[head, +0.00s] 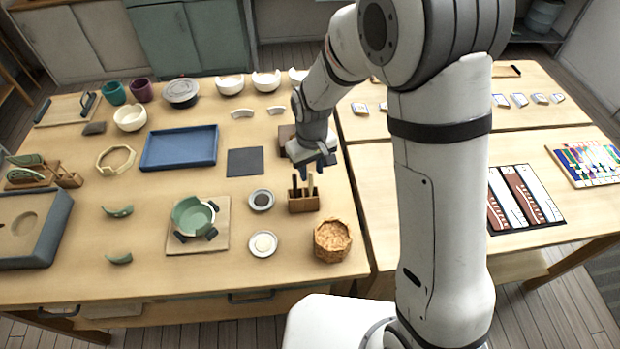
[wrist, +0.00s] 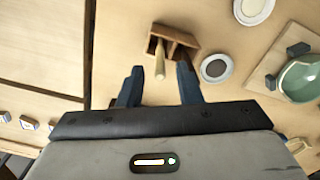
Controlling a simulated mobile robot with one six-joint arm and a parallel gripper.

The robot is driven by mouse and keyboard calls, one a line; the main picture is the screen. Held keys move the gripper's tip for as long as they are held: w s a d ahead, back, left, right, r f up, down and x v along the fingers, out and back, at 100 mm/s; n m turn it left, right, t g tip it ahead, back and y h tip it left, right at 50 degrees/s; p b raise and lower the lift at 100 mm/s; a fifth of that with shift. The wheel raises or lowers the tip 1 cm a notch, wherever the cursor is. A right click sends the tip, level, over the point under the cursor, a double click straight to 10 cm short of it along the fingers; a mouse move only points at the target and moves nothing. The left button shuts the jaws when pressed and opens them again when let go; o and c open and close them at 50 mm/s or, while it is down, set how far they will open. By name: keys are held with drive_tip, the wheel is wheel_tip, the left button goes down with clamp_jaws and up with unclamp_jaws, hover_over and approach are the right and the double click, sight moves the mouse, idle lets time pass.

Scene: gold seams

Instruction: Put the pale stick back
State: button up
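A small wooden holder (head: 303,203) stands near the table's right side. A pale stick (head: 311,184) stands upright in its right part, and a dark stick (head: 295,185) stands to the left. My gripper (head: 318,164) is just above and behind the holder. In the wrist view my gripper (wrist: 159,76) has its two dark fingers wide apart. The pale stick (wrist: 160,66) shows between the fingertips with gaps on both sides, its lower end at the wooden holder (wrist: 183,36).
Beside the holder are a dish with dark contents (head: 261,200), a dish with pale contents (head: 263,243) and a woven basket (head: 332,241). A green pot (head: 192,217) sits on a board to the left. A dark square mat (head: 245,162) lies behind the dishes.

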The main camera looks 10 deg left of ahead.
wheel_tip(320, 180, up, 7)
drive_tip(key=shift+r+b, duration=0.15)
drive_tip(key=shift+b, duration=0.2)
drive_tip(key=s+d+r+m+t, duration=0.25)
drive_tip(key=s+d+r, duration=0.25)
drive_tip(key=d+r, duration=0.55)
drive_tip(key=s+d+r+m+t, duration=0.1)
drive_tip(key=s+d+m, duration=0.4)
drive_tip(key=s+d, duration=0.6)
drive_tip(key=shift+d+r, duration=0.15)
drive_tip(key=shift+r, duration=0.15)
drive_tip(key=shift+s+f, duration=0.1)
drive_tip(key=shift+f, duration=0.05)
drive_tip(key=shift+f, duration=0.15)
